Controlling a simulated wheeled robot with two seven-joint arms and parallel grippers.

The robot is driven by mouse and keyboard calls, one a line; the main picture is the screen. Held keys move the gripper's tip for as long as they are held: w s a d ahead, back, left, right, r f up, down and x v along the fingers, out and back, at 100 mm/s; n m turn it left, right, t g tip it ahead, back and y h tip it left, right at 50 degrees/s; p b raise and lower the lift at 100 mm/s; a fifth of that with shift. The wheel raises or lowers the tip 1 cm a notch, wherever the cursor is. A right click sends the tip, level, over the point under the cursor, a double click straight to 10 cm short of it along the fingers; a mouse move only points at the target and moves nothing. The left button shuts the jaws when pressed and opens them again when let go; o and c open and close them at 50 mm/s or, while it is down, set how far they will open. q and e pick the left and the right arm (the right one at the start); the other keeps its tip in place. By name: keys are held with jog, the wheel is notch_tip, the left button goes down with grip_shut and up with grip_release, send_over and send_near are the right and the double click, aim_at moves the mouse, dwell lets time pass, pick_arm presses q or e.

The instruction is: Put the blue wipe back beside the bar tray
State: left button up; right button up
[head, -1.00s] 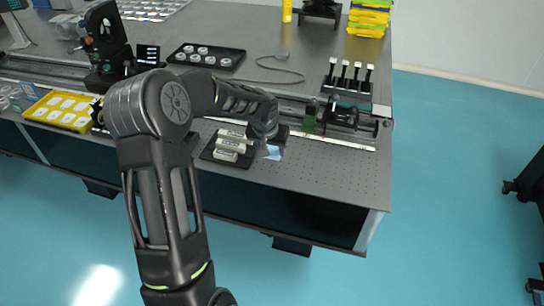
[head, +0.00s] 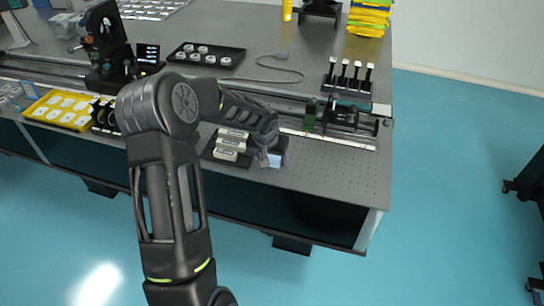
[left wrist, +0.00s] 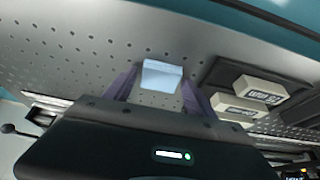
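The light blue wipe (head: 274,160) lies on the perforated table top, just right of the bar tray (head: 208,152), near the front edge. The tray is dark and holds white labelled bars (head: 232,145). In the left wrist view, the wipe (left wrist: 162,76) lies between the two spread purple fingers of my left gripper (left wrist: 158,85), with a gap at the left finger. The gripper is open around the wipe. The bar tray (left wrist: 220,72) is to the right there, apart from the wipe. In the head view, my left gripper (head: 273,157) is low over the table. My right gripper is out of view.
A rail with optical mounts (head: 340,117) runs behind the wipe. A yellow tray (head: 62,110) is at the left, and a black tray of round parts (head: 207,56) is farther back. The perforated table top (head: 335,170) is clear to the right.

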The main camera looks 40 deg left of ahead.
pick_arm(q)
jog(key=shift+o, duration=0.4)
jog(key=shift+r, duration=0.45)
jog(key=v, duration=1.1)
jog(key=shift+r+b, duration=0.2)
jog(key=shift+b, duration=0.1)
